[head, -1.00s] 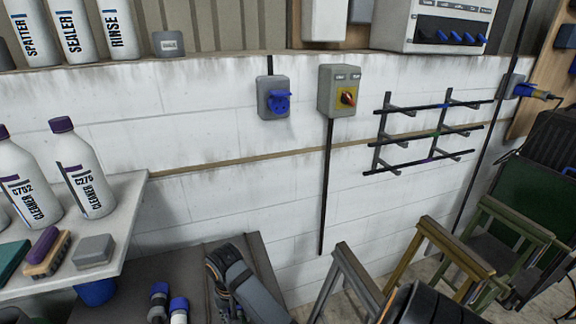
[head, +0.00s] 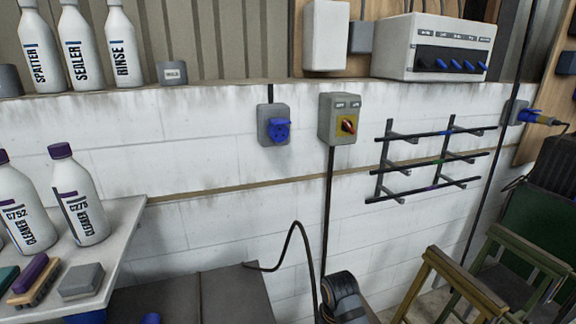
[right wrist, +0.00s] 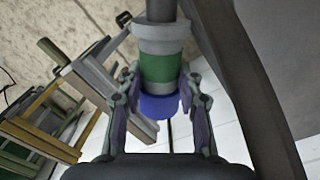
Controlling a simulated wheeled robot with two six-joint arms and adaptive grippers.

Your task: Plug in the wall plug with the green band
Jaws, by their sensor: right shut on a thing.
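The plug with the green band (right wrist: 162,68) is in the right wrist view, with a grey body and a blue end. My right gripper (right wrist: 157,88) is shut on it, fingers on either side; the blue end faces the palm. In the head view a blue wall socket (head: 279,131) on a grey box is on the white wall, with nothing plugged in. A black cable (head: 292,236) arches above the dark bench; I cannot see what it joins. My right gripper and the held plug cannot be made out in the head view. My left gripper is not in view.
A red-and-yellow rotary switch box (head: 341,119) is right of the socket. A wall rack (head: 428,161) sticks out further right. Bottles (head: 82,200) stand on the left shelf. Wall around the socket is clear.

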